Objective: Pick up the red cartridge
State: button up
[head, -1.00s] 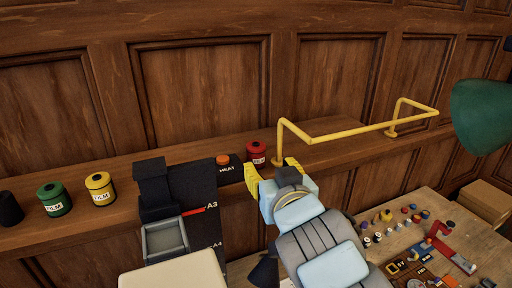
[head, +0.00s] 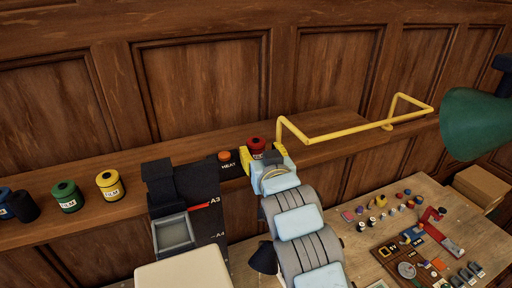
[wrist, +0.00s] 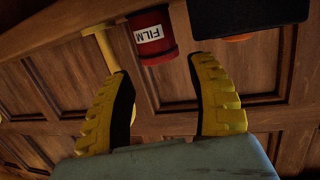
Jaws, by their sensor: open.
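The red cartridge (head: 257,145) is a small red can with a white FILM label. It stands on the wooden ledge beside the black HEAT box. In the wrist view the red cartridge (wrist: 153,38) shows upside down, ahead of the fingertips and roughly between them. My gripper (head: 262,158) has yellow fingers and is right in front of the cartridge in the head view. In the wrist view my gripper (wrist: 160,75) is open, with nothing between its fingers. The cartridge's lower part is partly hidden by the gripper in the head view.
The black HEAT box (head: 228,163) with an orange button is close on the left. A yellow rail (head: 345,131) stands close on the right. Green (head: 67,196) and yellow (head: 109,186) film cans stand farther left on the ledge. A cluttered table (head: 350,262) lies below right.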

aim_at(257, 144)
jog(key=shift+p+x, duration=0.8)
jog(key=shift+x, duration=2.05)
jog(key=c, duration=0.8)
